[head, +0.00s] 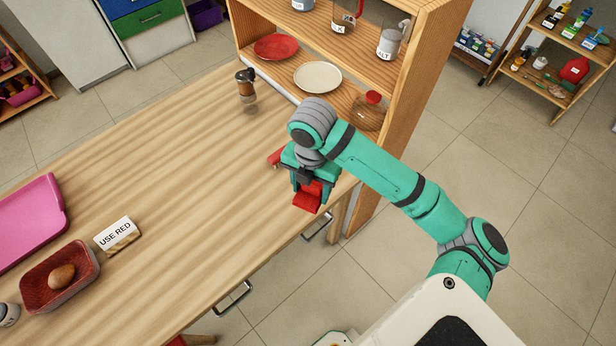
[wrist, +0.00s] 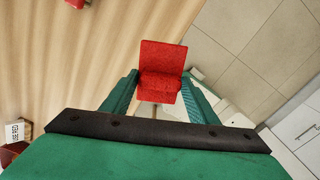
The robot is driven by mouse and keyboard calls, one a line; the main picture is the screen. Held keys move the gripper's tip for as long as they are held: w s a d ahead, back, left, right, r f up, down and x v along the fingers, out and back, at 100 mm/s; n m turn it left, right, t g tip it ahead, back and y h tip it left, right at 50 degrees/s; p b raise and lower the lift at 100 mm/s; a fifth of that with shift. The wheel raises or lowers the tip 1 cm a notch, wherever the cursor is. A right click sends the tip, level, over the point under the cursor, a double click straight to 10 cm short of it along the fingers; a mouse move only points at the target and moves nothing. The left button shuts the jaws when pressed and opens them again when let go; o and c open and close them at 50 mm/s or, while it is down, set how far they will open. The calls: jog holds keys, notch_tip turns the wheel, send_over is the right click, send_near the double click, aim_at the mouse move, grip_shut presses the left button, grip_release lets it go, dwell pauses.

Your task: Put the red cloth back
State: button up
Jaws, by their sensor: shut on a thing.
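The red cloth (head: 307,199) is a small folded piece, held between the fingers of my gripper (head: 308,186). In the wrist view the cloth (wrist: 162,57) sits between the two green fingers of my gripper (wrist: 160,92), bent across its middle. In the head view my gripper is over the right end of the wooden table (head: 180,150), close to its front edge. I cannot tell exactly how high the cloth is above the tabletop. A white card reading "USE RED" (head: 116,234) stands on the table at the left.
A red object (head: 275,157), partly hidden by my arm, lies left of my gripper. A wooden shelf (head: 425,60) behind holds a red plate (head: 276,46), a white plate (head: 317,77) and jars. Mid-table is clear.

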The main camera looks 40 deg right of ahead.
jog(key=w+d+f, duration=0.1)
jog(key=w+d, duration=0.1)
jog(key=w, duration=0.1)
jog(key=w+d+f, duration=0.1)
jog(key=w, duration=0.1)
jog(key=shift+d+f, duration=0.1)
jog(key=shift+f, duration=0.2)
jog(key=w+f, duration=0.1)
jog(key=w+d+f, duration=0.1)
jog(key=f, duration=0.1)
jog(key=w+d+f, duration=0.1)
jog(key=shift+w+d+f, duration=0.1)
jog(key=shift+w+f, duration=0.1)
jog(key=shift+f, duration=0.15)
jog(key=shift+w+d+f, duration=0.3)
jog(key=shift+w+f, duration=0.1)
jog(key=shift+f, duration=1.8)
jog(key=shift+f, duration=0.1)
jog(key=o, duration=1)
notch_tip(320, 180, up, 12)
jog(key=shift+r, duration=0.15)
